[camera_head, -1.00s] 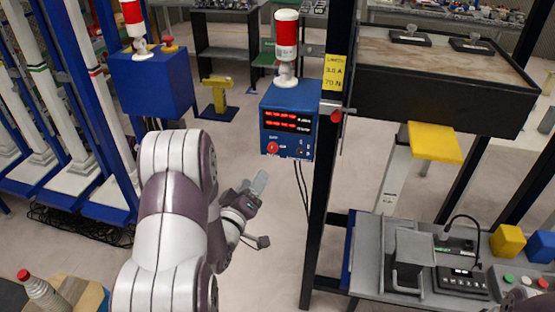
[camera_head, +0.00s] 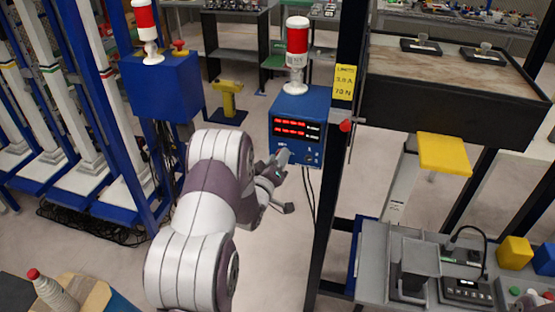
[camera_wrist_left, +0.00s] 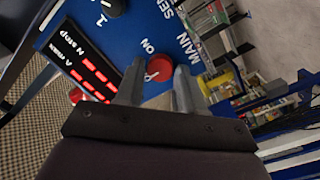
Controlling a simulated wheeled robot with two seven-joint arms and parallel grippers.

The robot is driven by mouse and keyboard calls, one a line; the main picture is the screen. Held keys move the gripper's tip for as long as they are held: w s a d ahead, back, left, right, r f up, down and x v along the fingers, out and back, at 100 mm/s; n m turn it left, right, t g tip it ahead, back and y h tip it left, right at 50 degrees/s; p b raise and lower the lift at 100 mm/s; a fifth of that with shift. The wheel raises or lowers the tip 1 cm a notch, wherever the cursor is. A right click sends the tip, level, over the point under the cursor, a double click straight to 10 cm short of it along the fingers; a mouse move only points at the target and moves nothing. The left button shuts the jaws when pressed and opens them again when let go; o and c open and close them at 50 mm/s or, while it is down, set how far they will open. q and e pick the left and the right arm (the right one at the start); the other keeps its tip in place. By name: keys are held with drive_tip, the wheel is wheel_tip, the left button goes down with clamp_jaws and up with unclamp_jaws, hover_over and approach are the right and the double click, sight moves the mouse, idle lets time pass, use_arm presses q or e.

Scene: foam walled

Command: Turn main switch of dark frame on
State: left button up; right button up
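The blue control box (camera_head: 310,109) with red digit displays is mounted by the dark frame (camera_head: 340,170). The box's panel (camera_wrist_left: 118,38) fills the upper part of the left wrist view. Its red main switch knob (camera_wrist_left: 159,67) sits by the words MAIN and ON. My left gripper (camera_head: 281,160) is at the box's lower front and hides the knob in the head view. In the left wrist view the gripper (camera_wrist_left: 160,70) is open, its fingers to either side of the knob. I cannot tell whether they touch it. My right gripper is not in view.
A red-white signal lamp (camera_head: 297,45) stands on the box. A second blue box (camera_head: 163,85) stands left. A grey bench (camera_head: 378,250) is at lower right. Open floor lies below the box.

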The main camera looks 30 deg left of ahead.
use_arm(q)
clamp_jaws()
drive_tip(key=c, duration=0.5)
unclamp_jaws()
drive_tip(key=m+b, duration=0.2)
drive_tip(key=m, duration=0.1)
drive_tip(key=shift+f+m, duration=0.1)
drive_tip(key=shift+m, duration=0.2)
drive_tip(key=shift+c, duration=0.2)
drive_tip(key=shift+d+m+g+y+b, duration=0.15)
drive_tip(key=shift+m+g+y+b, duration=0.15)
drive_tip(key=shift+m+b, duration=2.75)
drive_tip(key=shift+d+m+g+y+b, duration=0.1)
drive_tip(key=shift+m+g+y+b, duration=0.15)
drive_tip(key=shift+m+b, duration=2.75)
drive_tip(key=shift+m+p, duration=0.6)
drive_tip(key=shift+m, duration=0.15)
clamp_jaws()
unclamp_jaws()
